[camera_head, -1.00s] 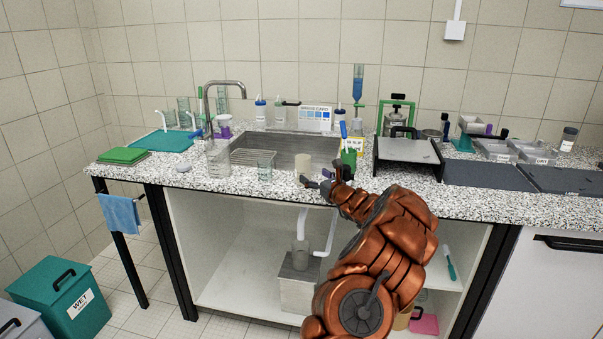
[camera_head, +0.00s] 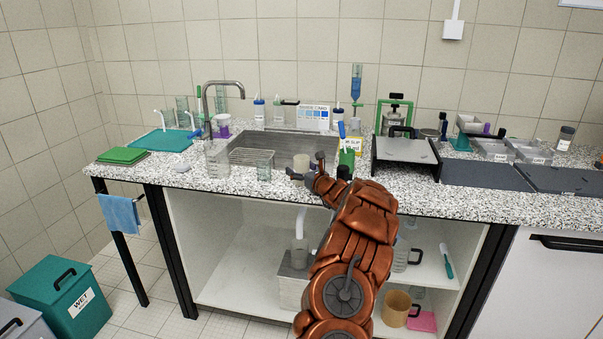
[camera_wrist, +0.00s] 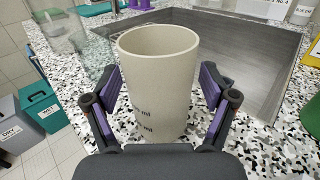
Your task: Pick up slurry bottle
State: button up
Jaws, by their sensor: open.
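In the head view the cup (camera_head: 301,162) is by the front edge of the sink, partly behind my gripper (camera_head: 306,168). I cannot read a label naming any container as the slurry bottle. Bottles with blue caps (camera_head: 259,112) stand behind the sink.
A metal sink (camera_head: 290,146) lies behind the cup.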

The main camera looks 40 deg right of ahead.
jog(key=shift+c, duration=0.3)
jog(key=c, duration=1.3)
jog(key=shift+r, duration=0.1)
